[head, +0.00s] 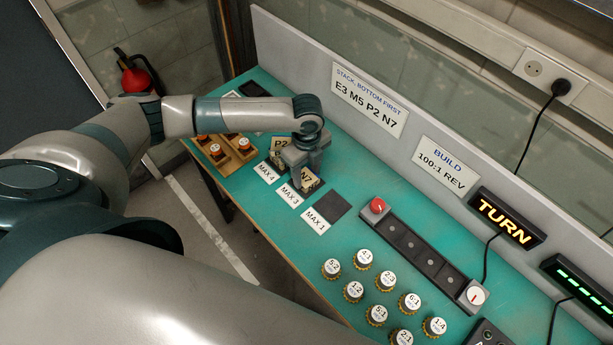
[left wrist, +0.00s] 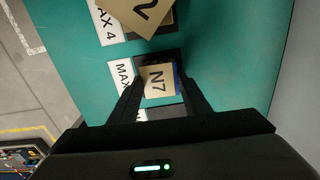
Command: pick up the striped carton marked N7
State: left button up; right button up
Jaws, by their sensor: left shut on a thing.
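The carton marked N7 (head: 308,178) is tan with a dark label, and a bit of blue shows on its side in the left wrist view (left wrist: 157,82). It is at the dark pad beside the MAX 3 card (head: 290,195). My left gripper (head: 303,160) comes down over it from above, with one finger on each side, shut on it. I cannot tell whether the carton touches the pad. The gripper hides part of it in the head view. My right gripper is not in view.
A carton marked P2 (head: 280,143) stands close behind, by the MAX 4 card (head: 266,173). The pad by the MAX 1 card (head: 315,220) is empty. A wooden rack (head: 238,160), a dark strip with a red knob (head: 376,205) and several round ratio-marked pieces (head: 377,315) are on the bench.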

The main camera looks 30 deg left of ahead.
aim_at(307, 176)
pick_arm(q)
jog(key=shift+r, duration=0.15)
jog(key=shift+r+b, duration=0.55)
notch_tip(307, 176, up, 2)
jog(key=shift+r+b, duration=0.25)
jog(key=shift+b, duration=0.55)
jog(key=s+d+r+b, duration=0.3)
jog(key=d+r, duration=0.4)
jog(key=d, duration=0.3)
jog(key=shift+s+d+b, duration=0.35)
jog(key=shift+s+d, duration=0.05)
jog(key=shift+s, duration=0.4)
